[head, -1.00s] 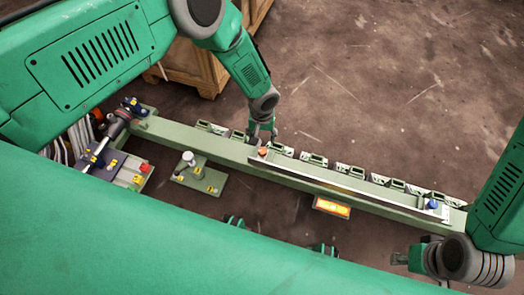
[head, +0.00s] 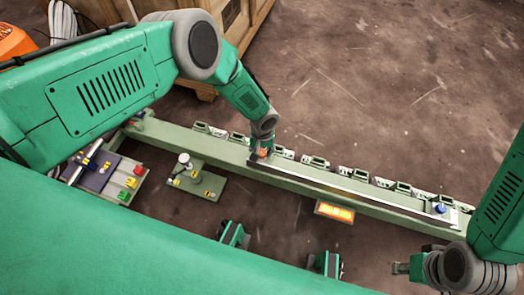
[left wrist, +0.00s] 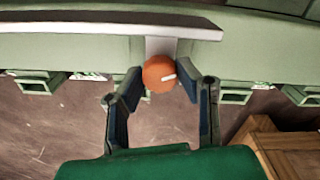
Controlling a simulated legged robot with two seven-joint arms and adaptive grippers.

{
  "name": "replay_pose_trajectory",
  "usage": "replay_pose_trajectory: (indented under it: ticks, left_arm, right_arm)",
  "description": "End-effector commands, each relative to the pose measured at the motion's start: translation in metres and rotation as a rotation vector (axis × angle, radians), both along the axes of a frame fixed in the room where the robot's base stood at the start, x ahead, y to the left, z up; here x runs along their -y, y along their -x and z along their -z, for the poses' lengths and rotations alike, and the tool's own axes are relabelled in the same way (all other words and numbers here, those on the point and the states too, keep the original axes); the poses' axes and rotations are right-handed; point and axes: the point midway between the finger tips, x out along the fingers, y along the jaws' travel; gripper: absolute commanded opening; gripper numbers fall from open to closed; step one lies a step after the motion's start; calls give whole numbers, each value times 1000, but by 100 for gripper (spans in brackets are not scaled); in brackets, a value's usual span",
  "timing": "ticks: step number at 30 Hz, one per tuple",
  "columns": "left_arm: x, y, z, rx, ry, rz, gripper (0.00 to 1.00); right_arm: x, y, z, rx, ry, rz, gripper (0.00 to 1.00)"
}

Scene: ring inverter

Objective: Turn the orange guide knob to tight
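The orange guide knob (head: 263,153) sits at the left end of a metal rail (head: 340,184) on the long green beam. In the left wrist view the orange knob (left wrist: 159,73) is round, with a white pointer mark aimed right and slightly up. My left gripper (head: 260,149) is at the knob. In the left wrist view its fingers (left wrist: 160,84) stand open on both sides of the knob, with narrow gaps seeming to remain. My right gripper (head: 398,268) is at the lower right, away from the knob; its finger opening is too small to tell.
A blue knob (head: 439,208) sits at the rail's right end. A lit orange display (head: 335,211) is on the beam's near side. Several green clips (head: 315,162) line its far edge. A bracket with a white knob (head: 184,160) stands left. A wooden crate (head: 230,25) is behind.

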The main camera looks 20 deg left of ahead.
Motion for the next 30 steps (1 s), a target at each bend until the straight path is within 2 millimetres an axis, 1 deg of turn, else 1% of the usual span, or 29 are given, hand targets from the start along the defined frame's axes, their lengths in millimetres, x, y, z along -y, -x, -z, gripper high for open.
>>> replay_pose_trajectory:
  ticks: [8, 14, 20, 30]
  left_arm:
    - [0, 0, 0, -1, -1, 7, 1]
    - [0, 0, 0, 0, 0, 64, 1]
    - [0, 0, 0, 2, 0, 193, 1]
    - [0, 0, 0, 1, -1, 508, 1]
  right_arm:
    - [0, 0, 0, 0, 0, 0, 28]
    - [0, 0, 0, 0, 0, 0, 28]
    - [0, 0, 0, 0, 0, 0, 28]
    - [0, 0, 0, 0, 0, 0, 28]
